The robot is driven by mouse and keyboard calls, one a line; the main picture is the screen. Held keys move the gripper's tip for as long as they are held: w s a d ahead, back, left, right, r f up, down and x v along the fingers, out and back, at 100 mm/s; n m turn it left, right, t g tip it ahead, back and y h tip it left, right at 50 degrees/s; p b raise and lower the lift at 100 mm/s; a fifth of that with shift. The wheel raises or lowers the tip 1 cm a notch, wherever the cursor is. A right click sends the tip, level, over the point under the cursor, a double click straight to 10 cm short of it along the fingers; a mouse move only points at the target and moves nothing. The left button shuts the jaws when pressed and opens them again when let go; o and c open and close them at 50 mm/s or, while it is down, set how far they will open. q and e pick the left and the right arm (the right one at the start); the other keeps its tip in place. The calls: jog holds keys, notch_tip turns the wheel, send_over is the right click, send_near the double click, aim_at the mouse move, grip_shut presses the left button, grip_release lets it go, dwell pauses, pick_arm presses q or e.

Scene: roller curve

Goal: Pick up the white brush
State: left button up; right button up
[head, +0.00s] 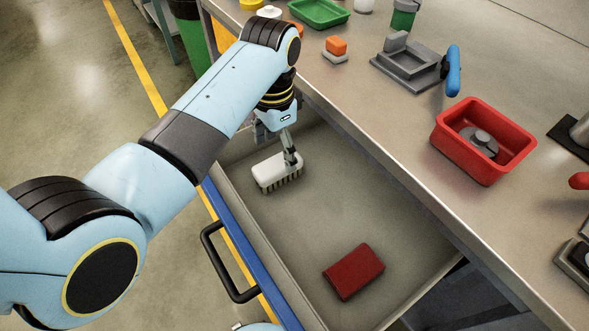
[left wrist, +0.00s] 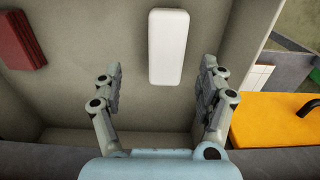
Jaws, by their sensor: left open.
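The white brush (head: 277,173) lies in the open drawer (head: 318,205), toward its far left end, with dark bristles showing along its lower side. In the left wrist view the white brush (left wrist: 168,47) is a pale rounded block, ahead of and between the two fingers. My left gripper (head: 290,158) is over the brush in the head view, pointing down. In the left wrist view my left gripper (left wrist: 160,85) is open, with one finger on each side and nothing between the tips. Whether a finger touches the brush cannot be told. My right gripper is not in view.
A dark red block (head: 354,272) lies in the drawer's near part; the drawer floor between it and the brush is bare. Drawer walls surround the brush. A steel bench (head: 385,125) beside the drawer bears a red bin (head: 452,151) and a grey fixture (head: 408,66).

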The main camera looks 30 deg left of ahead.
aim_at(274, 164)
pick_arm(q)
jog(key=f, duration=0.2)
jog(key=shift+s+a+f, duration=0.25)
jog(key=shift+a+f, duration=0.05)
jog(key=shift+a, duration=0.05)
jog(key=shift+d+f, duration=0.1)
jog(key=shift+f, duration=0.15)
jog(key=f, duration=0.1)
jog(key=f+b, duration=0.1)
jog(key=f, duration=0.2)
jog(key=shift+w+a+f+b, duration=0.2)
jog(key=shift+a+f+b, duration=0.1)
jog(key=shift+f, duration=0.2)
jog(key=shift+c, duration=0.4)
jog(key=c, duration=1.3)
jog(key=shift+o, duration=0.2)
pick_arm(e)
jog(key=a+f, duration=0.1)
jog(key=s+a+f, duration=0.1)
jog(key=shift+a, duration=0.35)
